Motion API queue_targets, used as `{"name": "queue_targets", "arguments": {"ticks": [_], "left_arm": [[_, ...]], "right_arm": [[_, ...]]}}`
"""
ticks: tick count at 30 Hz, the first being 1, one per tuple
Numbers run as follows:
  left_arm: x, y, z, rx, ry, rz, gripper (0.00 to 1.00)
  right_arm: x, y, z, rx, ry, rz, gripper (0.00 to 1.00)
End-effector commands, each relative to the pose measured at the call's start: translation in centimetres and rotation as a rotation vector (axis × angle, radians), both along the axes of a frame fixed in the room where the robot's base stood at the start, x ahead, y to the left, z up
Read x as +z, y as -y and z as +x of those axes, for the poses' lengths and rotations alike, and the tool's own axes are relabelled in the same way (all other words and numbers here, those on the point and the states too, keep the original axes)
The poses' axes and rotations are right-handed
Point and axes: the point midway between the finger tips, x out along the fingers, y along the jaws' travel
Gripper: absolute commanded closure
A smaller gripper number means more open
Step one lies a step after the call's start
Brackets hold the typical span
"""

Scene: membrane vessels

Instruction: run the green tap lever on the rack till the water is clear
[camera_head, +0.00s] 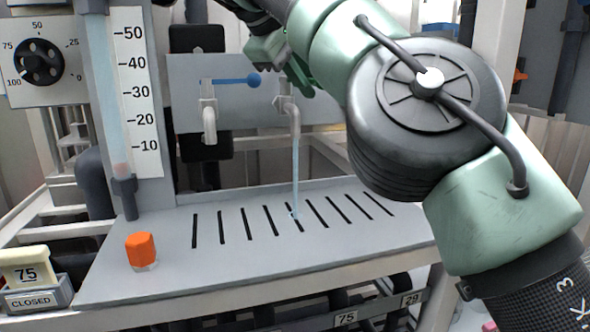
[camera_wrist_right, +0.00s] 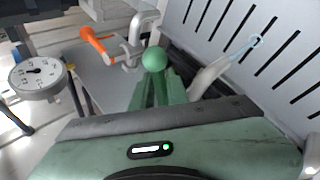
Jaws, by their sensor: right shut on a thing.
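My right gripper (camera_head: 286,68) is at the panel of the rack, largely hidden behind my own arm in the head view. In the right wrist view its green fingers (camera_wrist_right: 156,88) are shut on the green tap lever (camera_wrist_right: 154,60), whose round green knob shows at the fingertips. The tap's grey spout (camera_head: 295,118) points down, and a thin, pale blue, see-through water stream (camera_head: 295,172) runs from it onto the slotted drain tray (camera_head: 250,270). The spout also shows in the right wrist view (camera_wrist_right: 207,76). My left gripper is not in view.
A blue-lever tap (camera_head: 232,82) sits left of the running one; no water shows there. An orange-capped vial (camera_head: 141,250) stands on the tray's front left. A scaled tube (camera_head: 100,90) rises at left. The wrist view shows an orange lever (camera_wrist_right: 97,45) and gauge (camera_wrist_right: 38,78).

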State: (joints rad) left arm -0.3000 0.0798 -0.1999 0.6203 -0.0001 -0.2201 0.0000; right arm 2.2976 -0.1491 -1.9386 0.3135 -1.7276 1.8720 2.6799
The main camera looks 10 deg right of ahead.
Motion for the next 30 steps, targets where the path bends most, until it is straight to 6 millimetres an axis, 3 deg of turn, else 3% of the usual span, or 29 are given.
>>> {"name": "queue_targets", "arguments": {"ticks": [12,18,23,30], "left_arm": [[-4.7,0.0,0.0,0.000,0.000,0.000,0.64],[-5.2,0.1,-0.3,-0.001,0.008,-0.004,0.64],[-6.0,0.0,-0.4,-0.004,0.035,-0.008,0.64],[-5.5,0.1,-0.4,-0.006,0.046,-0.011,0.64]], "right_arm": [[-0.6,1.2,1.0,0.289,-0.004,0.005,1.00],[-0.4,1.6,1.4,0.391,-0.005,0.004,1.00],[-0.5,2.5,2.3,0.601,0.002,0.005,1.00],[-0.2,3.1,3.6,0.818,0.006,0.004,1.00]]}}
